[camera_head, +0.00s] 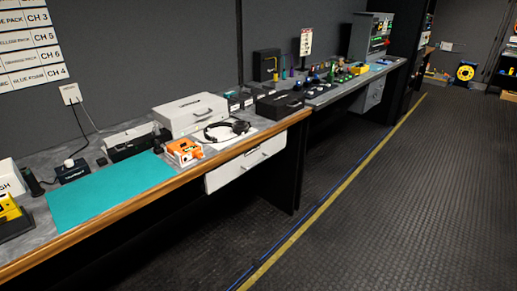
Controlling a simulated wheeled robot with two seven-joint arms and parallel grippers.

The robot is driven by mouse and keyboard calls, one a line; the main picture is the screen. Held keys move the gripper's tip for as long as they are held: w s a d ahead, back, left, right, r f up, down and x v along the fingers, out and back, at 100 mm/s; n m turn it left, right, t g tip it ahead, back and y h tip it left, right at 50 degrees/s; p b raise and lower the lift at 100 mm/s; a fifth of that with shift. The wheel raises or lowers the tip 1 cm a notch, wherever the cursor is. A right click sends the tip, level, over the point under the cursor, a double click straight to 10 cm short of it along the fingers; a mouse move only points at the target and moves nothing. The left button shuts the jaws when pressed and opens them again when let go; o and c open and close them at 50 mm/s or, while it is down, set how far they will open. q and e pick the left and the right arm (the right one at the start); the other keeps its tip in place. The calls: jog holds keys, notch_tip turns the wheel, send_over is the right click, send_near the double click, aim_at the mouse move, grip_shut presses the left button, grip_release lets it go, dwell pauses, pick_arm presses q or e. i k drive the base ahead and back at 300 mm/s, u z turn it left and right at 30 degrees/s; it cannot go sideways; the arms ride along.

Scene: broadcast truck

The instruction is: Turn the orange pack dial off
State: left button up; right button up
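The orange pack (185,151) sits on the grey workbench near its wooden front edge, just right of the teal mat. It has some white on its faces. Its dial is too small to make out, so I cannot tell how it is set. Neither of my grippers is in view.
The teal mat (110,189) lies flat and bare. A black headset (226,130) lies right of the pack, and a white case (190,113) stands behind it. A drawer unit (245,164) hangs under the bench. The dark floor (400,200) in front is clear.

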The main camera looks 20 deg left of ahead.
aim_at(199, 154)
jog(key=z, duration=0.1)
jog(key=i, duration=4.4)
jog(key=u, duration=4.2)
